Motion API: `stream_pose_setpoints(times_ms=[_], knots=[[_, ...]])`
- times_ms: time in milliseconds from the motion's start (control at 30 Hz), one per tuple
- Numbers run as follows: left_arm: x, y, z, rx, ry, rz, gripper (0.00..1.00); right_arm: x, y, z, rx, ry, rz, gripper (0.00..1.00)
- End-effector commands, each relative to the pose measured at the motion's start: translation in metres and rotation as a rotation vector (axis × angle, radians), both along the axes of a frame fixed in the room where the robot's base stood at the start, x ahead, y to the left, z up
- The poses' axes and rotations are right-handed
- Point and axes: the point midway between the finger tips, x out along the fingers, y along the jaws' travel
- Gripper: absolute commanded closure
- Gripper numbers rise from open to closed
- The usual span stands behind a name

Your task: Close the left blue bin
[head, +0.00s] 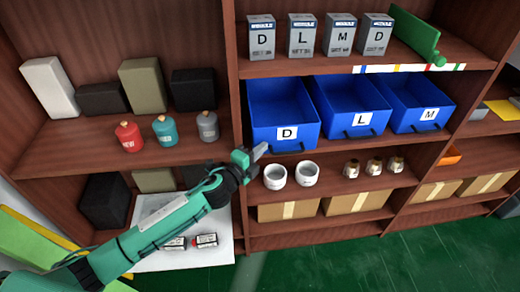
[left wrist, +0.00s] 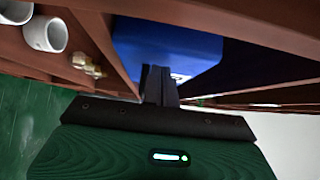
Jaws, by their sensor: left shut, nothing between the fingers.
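The left blue bin (head: 255,106), labelled D, is the leftmost of three blue bins on the middle shelf. Its front shows lower in the head view than the other two and seems to stick out further over the shelf edge. My left gripper (head: 260,151) is shut and empty, just below the lower left of this bin's front. In the left wrist view, the shut fingers (left wrist: 159,85) overlap a blue bin (left wrist: 150,38) and hide part of its label. I cannot tell whether they touch it. My right gripper is not in view.
The L bin (head: 336,110) and M bin (head: 410,100) stand to the right. White cups (head: 307,173) and several small bottles sit on the shelf below, close to my gripper. Boxes (head: 262,38) stand above. Red, teal and grey bottles (head: 165,131) stand at left.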

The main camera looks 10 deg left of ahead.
Motion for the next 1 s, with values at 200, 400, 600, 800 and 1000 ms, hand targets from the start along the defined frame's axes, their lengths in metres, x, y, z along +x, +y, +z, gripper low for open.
stream_pose_setpoints(times_ms=[200, 400, 600, 800, 1000], knots=[[0.008, 0.003, -0.001, 0.001, 0.000, 0.001, 1.00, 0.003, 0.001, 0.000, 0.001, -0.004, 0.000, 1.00], [0.037, 0.012, 0.000, 0.000, -0.001, 0.001, 1.00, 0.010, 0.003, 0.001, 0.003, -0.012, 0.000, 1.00], [0.044, 0.015, 0.001, 0.000, -0.001, 0.003, 1.00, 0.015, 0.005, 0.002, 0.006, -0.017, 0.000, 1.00], [0.046, 0.017, 0.003, 0.000, -0.004, 0.007, 1.00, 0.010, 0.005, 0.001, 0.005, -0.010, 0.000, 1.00], [0.046, 0.018, 0.004, 0.001, -0.005, 0.008, 1.00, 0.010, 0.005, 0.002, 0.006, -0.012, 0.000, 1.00]])
